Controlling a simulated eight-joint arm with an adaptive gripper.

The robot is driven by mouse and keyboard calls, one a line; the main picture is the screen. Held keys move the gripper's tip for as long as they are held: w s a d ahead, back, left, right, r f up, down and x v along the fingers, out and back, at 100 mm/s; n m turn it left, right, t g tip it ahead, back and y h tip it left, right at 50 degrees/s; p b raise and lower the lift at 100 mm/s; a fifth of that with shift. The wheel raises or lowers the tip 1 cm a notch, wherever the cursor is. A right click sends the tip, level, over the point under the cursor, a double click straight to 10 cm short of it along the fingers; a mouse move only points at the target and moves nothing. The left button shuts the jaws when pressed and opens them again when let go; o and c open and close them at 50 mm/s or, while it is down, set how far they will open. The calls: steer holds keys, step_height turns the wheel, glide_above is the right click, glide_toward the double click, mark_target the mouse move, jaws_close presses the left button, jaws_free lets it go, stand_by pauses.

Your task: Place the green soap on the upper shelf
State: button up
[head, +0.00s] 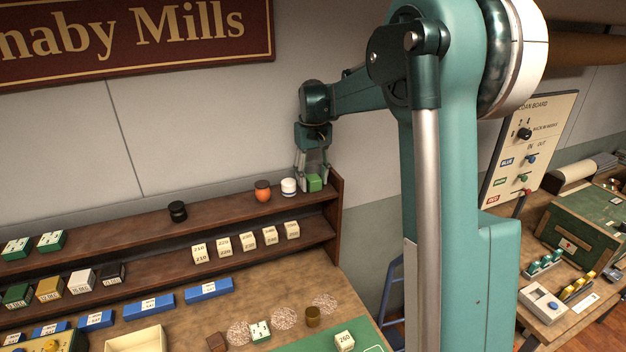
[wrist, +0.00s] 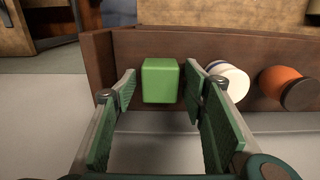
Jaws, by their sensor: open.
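The green soap (head: 314,183) is a small green block standing on the upper shelf (head: 225,209), near its right end. In the wrist view the soap (wrist: 160,80) sits upright on the brown shelf board, between and just beyond the fingertips. My gripper (head: 312,186) is at the soap, with its fingers on either side. In the wrist view my gripper (wrist: 160,86) is open, with a gap visible between each green finger pad and the soap. The soap's underside is hidden.
A white jar with a dark band (head: 288,187) stands close beside the soap, then an orange jar (head: 262,191) and a black jar (head: 177,211). The shelf's end panel (head: 336,205) is close on the right. Several numbered blocks (head: 247,243) stand on the lower shelf.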

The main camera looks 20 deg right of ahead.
mark_target(313, 178)
steer(key=shift+r, duration=0.15)
step_height(313, 178, up, 12)
stand_by(0.7)
steer(key=shift+s, duration=0.1)
stand_by(0.7)
steer(key=s+a+t, duration=0.2)
steer(key=s+a, duration=0.3)
steer(key=s, duration=0.6)
steer(key=s+a+t, duration=0.2)
steer(key=s+a, duration=0.3)
steer(key=s, duration=0.6)
steer(key=s+a+f+t, duration=0.1)
steer(key=s+a+f, duration=0.1)
steer(key=s+f, duration=0.4)
steer(key=s+a+f+t, duration=0.2)
steer(key=s+f, duration=0.3)
steer(key=s, duration=0.9)
steer(key=shift+s+a+f, duration=0.25)
steer(key=shift+a+f, duration=0.15)
steer(key=shift+a, duration=0.05)
